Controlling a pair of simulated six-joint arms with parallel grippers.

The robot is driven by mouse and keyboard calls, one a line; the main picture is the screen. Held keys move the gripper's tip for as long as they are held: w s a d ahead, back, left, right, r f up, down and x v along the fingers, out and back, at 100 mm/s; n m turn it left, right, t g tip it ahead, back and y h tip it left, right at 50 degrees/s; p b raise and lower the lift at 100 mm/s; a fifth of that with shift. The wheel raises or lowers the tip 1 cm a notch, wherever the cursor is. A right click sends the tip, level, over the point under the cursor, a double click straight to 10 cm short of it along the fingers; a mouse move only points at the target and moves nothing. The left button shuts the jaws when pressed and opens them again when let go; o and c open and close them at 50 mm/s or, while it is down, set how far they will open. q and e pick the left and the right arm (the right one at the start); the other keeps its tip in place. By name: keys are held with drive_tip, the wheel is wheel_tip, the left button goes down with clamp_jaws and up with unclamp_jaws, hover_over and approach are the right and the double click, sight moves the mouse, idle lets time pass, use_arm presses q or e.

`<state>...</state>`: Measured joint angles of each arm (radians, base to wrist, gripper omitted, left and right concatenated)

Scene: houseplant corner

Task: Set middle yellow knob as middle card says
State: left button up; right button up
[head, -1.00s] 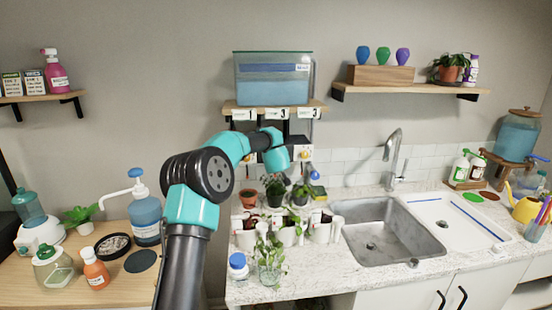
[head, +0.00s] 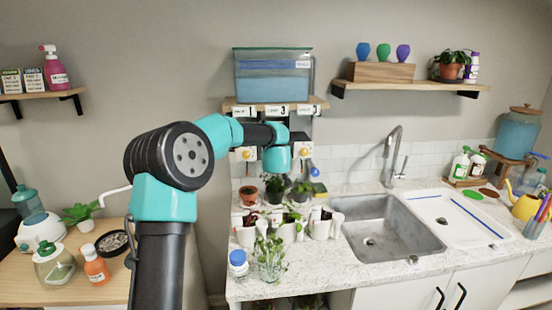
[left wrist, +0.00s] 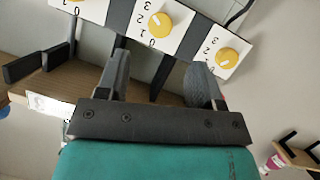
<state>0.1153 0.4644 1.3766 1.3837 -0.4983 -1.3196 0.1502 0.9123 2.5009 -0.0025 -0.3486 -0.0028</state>
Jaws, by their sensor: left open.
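Three white plates with yellow knobs hang below the small shelf. In the left wrist view the middle knob (left wrist: 160,25) shows beyond my fingers, with printed numbers 3, 2, 1 and 0 along one side; its exact setting is hard to read. In the head view my wrist hides it. The middle card (head: 275,111) reads 3. My left gripper (left wrist: 160,64) is open and empty, its two fingers apart and short of the plates, with the middle knob roughly between their lines. My right gripper is not in view.
Other knobs sit at either side, the head view's left knob (head: 245,155) and right knob (head: 303,153). A blue water tank (head: 272,80) stands on the shelf above. Potted plants (head: 275,188) stand below on the counter, left of the sink (head: 375,240).

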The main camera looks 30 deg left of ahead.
use_arm(q)
drive_tip(key=v, duration=0.8)
drive_tip(key=shift+s, duration=0.25)
drive_tip(key=shift+d, duration=0.1)
